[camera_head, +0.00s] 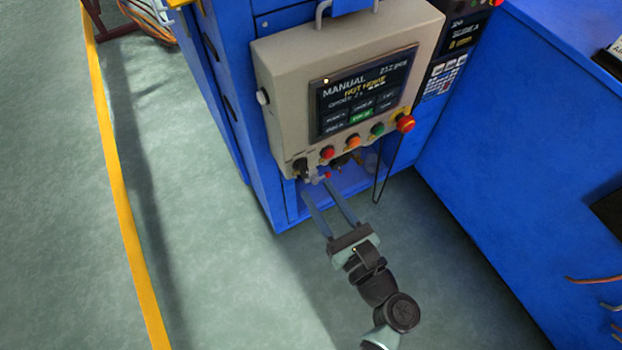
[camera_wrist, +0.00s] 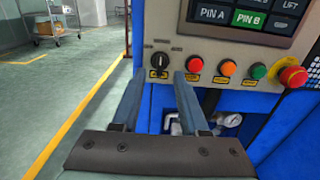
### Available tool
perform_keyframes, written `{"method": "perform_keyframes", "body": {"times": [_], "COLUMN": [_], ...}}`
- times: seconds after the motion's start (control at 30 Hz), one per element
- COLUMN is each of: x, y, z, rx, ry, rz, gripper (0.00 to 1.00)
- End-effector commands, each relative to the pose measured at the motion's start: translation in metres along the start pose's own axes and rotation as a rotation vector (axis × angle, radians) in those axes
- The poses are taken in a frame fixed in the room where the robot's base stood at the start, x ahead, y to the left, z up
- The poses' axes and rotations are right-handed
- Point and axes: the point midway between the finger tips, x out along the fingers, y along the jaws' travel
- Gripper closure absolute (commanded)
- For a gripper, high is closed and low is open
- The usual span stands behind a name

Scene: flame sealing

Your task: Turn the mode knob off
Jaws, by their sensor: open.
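The mode knob (camera_wrist: 160,62) is a black rotary knob at the lower left corner of the beige control panel (camera_wrist: 215,52). In the wrist view its pointer looks about upright. In the head view the knob (camera_head: 301,168) sits left of the red button, close to my fingertips. My gripper (camera_wrist: 155,82) is open and empty, its two long blue-grey fingers reaching toward the panel just below the knob. In the head view my gripper (camera_head: 316,186) comes up from below. I cannot tell whether a fingertip touches the knob or panel.
Red (camera_head: 327,153), orange (camera_head: 353,142) and green (camera_head: 377,129) buttons and a red emergency stop (camera_head: 405,123) line the panel right of the knob. The screen (camera_head: 365,92) reads MANUAL. Fittings (camera_wrist: 215,122) sit below the panel. A blue cabinet (camera_head: 520,150) stands right.

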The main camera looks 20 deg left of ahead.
Motion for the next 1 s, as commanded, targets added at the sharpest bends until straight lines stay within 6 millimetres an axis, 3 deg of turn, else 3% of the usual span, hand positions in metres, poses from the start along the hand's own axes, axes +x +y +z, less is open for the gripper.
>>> {"method": "perform_keyframes", "body": {"times": [0.1, 0.3, 0.63, 0.9, 1.0], "x": [0.022, 0.04, 0.044, 0.043, 0.043], "y": [0.001, 0.0, 0.0, 0.0, 0.0], "z": [-0.001, -0.001, 0.0, 0.0, 0.0], "rx": [-0.003, -0.002, -0.001, -0.002, -0.002], "ry": [0.0, 0.001, 0.001, 0.001, 0.001], "rz": [0.003, 0.001, -0.001, -0.001, -0.001], "gripper": [0.56, 0.56, 0.56, 1.0, 1.0]}}
